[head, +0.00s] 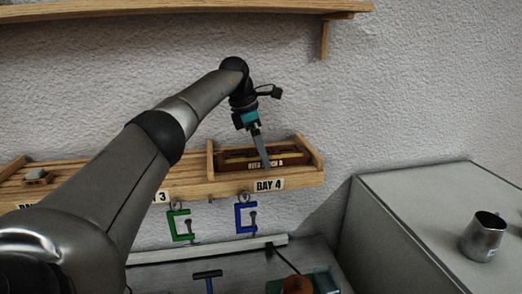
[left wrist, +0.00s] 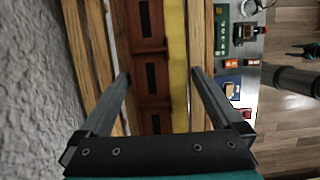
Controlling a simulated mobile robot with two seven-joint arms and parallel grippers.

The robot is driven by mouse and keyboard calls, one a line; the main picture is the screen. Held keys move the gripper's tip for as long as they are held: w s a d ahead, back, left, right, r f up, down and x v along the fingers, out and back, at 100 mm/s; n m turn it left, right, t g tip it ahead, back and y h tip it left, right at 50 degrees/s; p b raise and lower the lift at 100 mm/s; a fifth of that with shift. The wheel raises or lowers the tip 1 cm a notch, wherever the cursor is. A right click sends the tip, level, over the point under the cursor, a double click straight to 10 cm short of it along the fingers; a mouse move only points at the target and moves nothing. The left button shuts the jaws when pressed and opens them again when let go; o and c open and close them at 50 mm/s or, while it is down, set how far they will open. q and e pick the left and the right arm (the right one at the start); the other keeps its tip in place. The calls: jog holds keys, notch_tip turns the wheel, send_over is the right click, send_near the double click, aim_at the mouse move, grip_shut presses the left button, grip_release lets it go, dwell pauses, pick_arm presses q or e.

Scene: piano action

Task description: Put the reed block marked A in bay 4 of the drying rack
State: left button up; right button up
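The drying rack (head: 300,181) is a wooden shelf on the wall, with a "BAY 4" label (head: 269,184) on its front right. A brown reed block (head: 235,157) lies in bay 4; its label's last letter is too small to read. In the left wrist view the block (left wrist: 150,60) shows dark slots and a yellow strip. My left gripper (head: 265,163) reaches down at bay 4. In the left wrist view its fingers (left wrist: 160,76) are apart, one on each side of the block; whether they touch it is unclear. My right gripper is out of view.
A green clamp (head: 180,224) and a blue clamp (head: 239,218) hang below the rack. A small grey object (head: 38,176) sits on the rack's left part. A metal pitcher (head: 483,237) stands on the grey cabinet (head: 420,205) at right. An upper shelf (head: 230,5) runs above.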

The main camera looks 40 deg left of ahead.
aim_at(253, 155)
pick_arm(q)
jog(key=shift+v, duration=3.95)
